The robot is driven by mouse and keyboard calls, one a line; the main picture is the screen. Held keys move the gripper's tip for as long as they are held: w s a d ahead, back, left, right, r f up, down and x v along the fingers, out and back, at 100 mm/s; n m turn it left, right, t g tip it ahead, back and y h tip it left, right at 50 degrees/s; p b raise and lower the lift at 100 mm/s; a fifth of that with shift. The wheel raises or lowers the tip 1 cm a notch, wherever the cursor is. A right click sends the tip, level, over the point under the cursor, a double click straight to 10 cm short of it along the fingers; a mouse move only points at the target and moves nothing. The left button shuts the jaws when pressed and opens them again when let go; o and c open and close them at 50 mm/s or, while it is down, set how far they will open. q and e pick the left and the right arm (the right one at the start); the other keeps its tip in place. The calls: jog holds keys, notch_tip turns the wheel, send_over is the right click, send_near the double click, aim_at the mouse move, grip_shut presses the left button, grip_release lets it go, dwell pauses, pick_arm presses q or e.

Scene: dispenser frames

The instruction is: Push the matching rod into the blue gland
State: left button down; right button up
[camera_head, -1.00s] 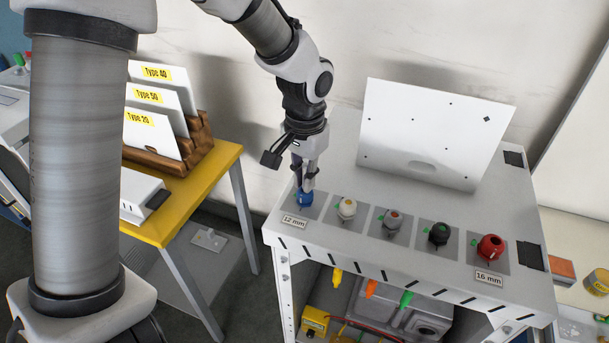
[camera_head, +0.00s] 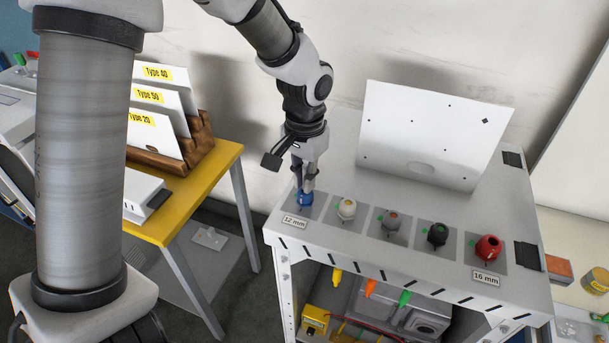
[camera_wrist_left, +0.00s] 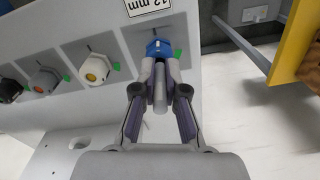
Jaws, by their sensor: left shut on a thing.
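The blue gland (camera_head: 304,201) sits on a grey square at the left end of the row on the cabinet top, beside the 12 mm label (camera_head: 295,221). My left gripper (camera_head: 307,184) points down just above it. In the left wrist view, the gripper (camera_wrist_left: 161,88) is shut on a pale grey rod (camera_wrist_left: 160,97). The rod lines up with the blue gland (camera_wrist_left: 158,47). The fingers hide where the rod meets the gland, so I cannot tell how deep it is. My right gripper is not in view.
White (camera_head: 346,209), grey (camera_head: 391,221), black (camera_head: 438,234) and red (camera_head: 488,248) glands continue the row to the right. A white panel (camera_head: 430,140) leans behind them. A yellow table (camera_head: 190,200) with upright folders stands left. Yellow, orange and green tips hang below the front edge.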

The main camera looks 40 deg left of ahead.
aim_at(305, 166)
pick_arm(q)
jog(key=shift+f+b, duration=0.3)
jog(key=shift+f, duration=0.2)
dwell(0.4)
jog(key=c, duration=1.2)
grip_release()
jog(key=shift+o, duration=0.2)
notch_tip(305, 166, up, 12)
jog(key=shift+d, duration=0.1)
